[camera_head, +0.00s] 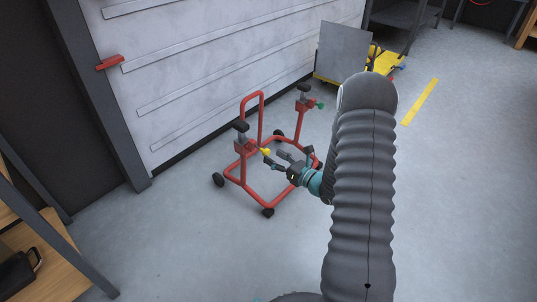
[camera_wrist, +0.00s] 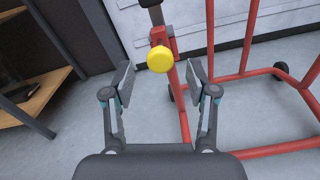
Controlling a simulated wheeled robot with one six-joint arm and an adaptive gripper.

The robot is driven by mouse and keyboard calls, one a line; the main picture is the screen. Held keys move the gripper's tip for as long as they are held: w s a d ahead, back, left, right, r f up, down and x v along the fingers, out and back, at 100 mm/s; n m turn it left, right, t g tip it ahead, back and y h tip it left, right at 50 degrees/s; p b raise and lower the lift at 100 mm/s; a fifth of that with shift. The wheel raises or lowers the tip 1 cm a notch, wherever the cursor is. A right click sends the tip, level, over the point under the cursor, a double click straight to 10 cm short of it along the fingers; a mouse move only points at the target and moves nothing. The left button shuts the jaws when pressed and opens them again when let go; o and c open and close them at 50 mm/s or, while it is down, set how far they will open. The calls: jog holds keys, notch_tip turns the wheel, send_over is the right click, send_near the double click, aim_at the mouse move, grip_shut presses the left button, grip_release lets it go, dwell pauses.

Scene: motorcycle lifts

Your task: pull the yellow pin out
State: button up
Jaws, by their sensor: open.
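The yellow pin (camera_head: 265,151) sticks out of the left upright of a red wheeled stand (camera_head: 231,171). In the wrist view the pin's round yellow head (camera_wrist: 160,59) faces the camera, in front of the red post. My gripper (camera_head: 279,158) is just right of the pin in the head view. In the wrist view my open fingers (camera_wrist: 161,82) stand on either side below and beside the pin head, with nothing between them. I cannot tell the exact gap between fingertips and pin.
A second upright with a green pin (camera_head: 319,105) stands on the stand's far right. A yellow platform cart (camera_head: 327,80) is behind. A wooden shelf (camera_head: 40,250) is at the left; it also shows in the wrist view (camera_wrist: 45,98). A panelled wall (camera_head: 200,60) is behind the stand.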

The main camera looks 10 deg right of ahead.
jog(key=v, duration=0.8)
jog(key=shift+d, duration=0.1)
